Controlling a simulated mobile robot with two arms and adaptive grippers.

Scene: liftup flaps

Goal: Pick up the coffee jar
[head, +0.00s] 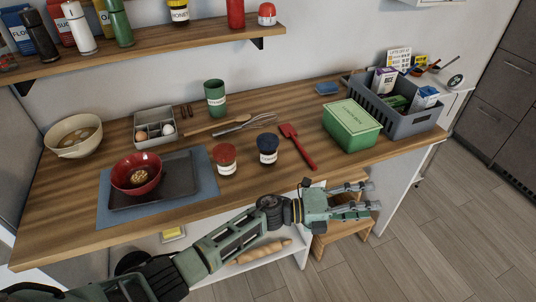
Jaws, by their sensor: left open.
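Two small jars stand upright on the wooden counter near its front edge. One jar has a red lid (225,158) and the other has a dark blue lid (267,149). Both have pale labels, too small to read, so I cannot tell which is the coffee jar. My left gripper (373,196) is open and empty. It is in front of the counter, to the right of both jars and apart from them, its fingers pointing right. My right gripper is out of view.
On the counter (60,220) are a red bowl (136,174) on a dark tray, a whisk (247,122), a red spatula (297,145), a green box (351,125) and a grey crate (411,122). A wall shelf (150,42) hangs above. A wooden step stool (335,232) stands below.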

